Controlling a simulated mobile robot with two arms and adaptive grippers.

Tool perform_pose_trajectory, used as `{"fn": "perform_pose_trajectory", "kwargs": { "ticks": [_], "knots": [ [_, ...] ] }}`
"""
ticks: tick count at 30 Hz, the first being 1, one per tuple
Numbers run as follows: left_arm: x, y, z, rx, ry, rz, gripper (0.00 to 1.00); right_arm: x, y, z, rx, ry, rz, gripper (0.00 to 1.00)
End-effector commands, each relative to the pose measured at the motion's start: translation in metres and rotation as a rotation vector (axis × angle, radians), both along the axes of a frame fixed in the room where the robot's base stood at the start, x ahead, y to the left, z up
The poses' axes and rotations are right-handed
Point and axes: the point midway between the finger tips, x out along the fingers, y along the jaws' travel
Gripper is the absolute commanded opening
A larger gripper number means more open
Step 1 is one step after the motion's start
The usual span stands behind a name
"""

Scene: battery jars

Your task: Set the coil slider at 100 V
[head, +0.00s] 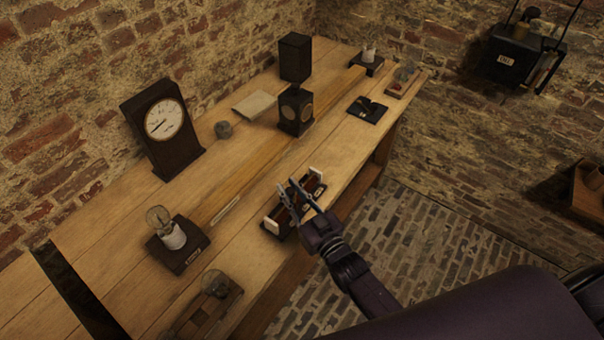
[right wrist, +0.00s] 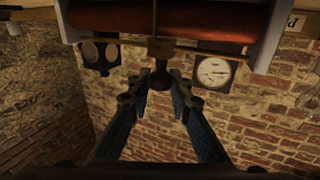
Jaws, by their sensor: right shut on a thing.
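The coil (head: 292,207) is a red-brown cylinder between white end blocks on a dark base, near the front edge of the bench. In the right wrist view, the red coil (right wrist: 200,20) fills the top, with a brass rod below it. The slider knob (right wrist: 160,78) is a dark round piece on this rod. My right gripper (head: 301,190) is over the coil, with its fingertips (right wrist: 160,84) shut on the knob. A round white dial meter (head: 164,119) stands in a dark wooden case at the back; its numbers are too small to read. My left gripper is out of view.
A bulb on a dark base (head: 178,246) and a second bulb stand (head: 209,298) are at the near left. A black stacked box (head: 295,57), a paper sheet (head: 254,105) and a flat black switch (head: 367,110) lie farther back.

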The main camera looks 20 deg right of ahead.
Motion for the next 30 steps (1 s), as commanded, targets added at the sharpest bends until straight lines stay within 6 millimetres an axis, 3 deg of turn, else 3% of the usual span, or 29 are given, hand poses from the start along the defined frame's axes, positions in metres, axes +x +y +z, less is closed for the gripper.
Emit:
{"fn": "perform_pose_trajectory", "kwargs": {
  "ticks": [4, 14, 15, 19, 30],
  "knots": [
    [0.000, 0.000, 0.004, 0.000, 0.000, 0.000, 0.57, -0.015, 0.018, -0.001, 0.000, 0.005, -0.001, 0.00],
    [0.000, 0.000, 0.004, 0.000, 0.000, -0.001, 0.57, -0.017, 0.021, -0.001, -0.003, 0.003, -0.002, 0.00],
    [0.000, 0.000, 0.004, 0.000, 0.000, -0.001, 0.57, -0.017, 0.021, -0.001, -0.003, 0.003, -0.002, 0.21],
    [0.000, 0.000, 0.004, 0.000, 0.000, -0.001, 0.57, -0.017, 0.021, -0.001, -0.003, 0.002, -0.002, 0.35],
    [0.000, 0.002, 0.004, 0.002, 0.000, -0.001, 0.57, -0.021, 0.019, -0.001, -0.002, 0.001, -0.001, 0.37]
  ]
}}
